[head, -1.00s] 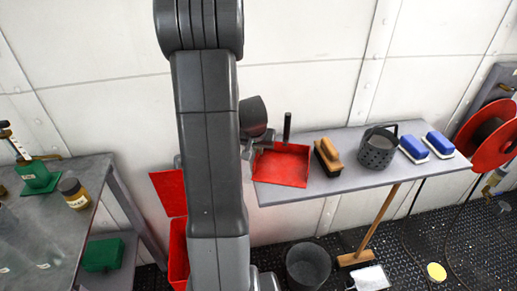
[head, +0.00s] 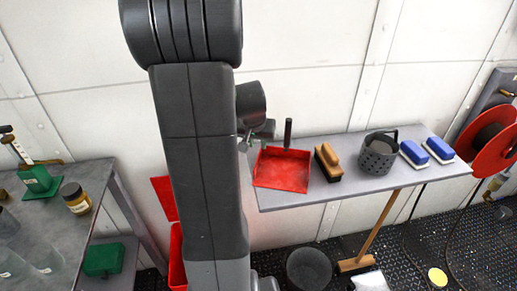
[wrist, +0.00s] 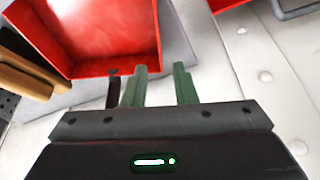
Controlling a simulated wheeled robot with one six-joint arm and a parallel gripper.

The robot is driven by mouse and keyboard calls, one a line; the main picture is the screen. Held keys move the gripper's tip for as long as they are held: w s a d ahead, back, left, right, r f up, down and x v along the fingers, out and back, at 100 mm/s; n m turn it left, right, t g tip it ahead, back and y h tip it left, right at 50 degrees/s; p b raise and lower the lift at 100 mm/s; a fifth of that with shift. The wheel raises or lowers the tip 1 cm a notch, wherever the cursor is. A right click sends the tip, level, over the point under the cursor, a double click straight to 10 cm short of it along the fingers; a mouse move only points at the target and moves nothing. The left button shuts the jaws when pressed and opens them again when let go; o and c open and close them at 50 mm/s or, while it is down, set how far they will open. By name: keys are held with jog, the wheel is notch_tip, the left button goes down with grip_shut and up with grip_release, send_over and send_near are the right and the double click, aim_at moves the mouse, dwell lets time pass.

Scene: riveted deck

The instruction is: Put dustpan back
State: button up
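A red dustpan (head: 282,170) lies on the grey wall table (head: 340,188), near its left end. Its black handle (head: 288,134) stands up at the pan's back edge. My gripper (head: 262,132) is left of the handle in the head view, partly hidden by my arm. In the wrist view, the two green fingers of my gripper (wrist: 162,80) are apart with nothing between them. The red pan (wrist: 95,30) is at the upper left there, and a dark piece (wrist: 113,90), apparently the handle, is just left of the fingers.
Right of the pan stand a wooden brush (head: 327,162), a grey basket (head: 379,155) and two blue-topped brushes (head: 414,153). A dark bucket (head: 308,268) and a broom (head: 370,235) are below. A red bin (head: 176,255) is partly behind my arm.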

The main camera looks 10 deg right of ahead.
jog(key=shift+v, duration=2.15)
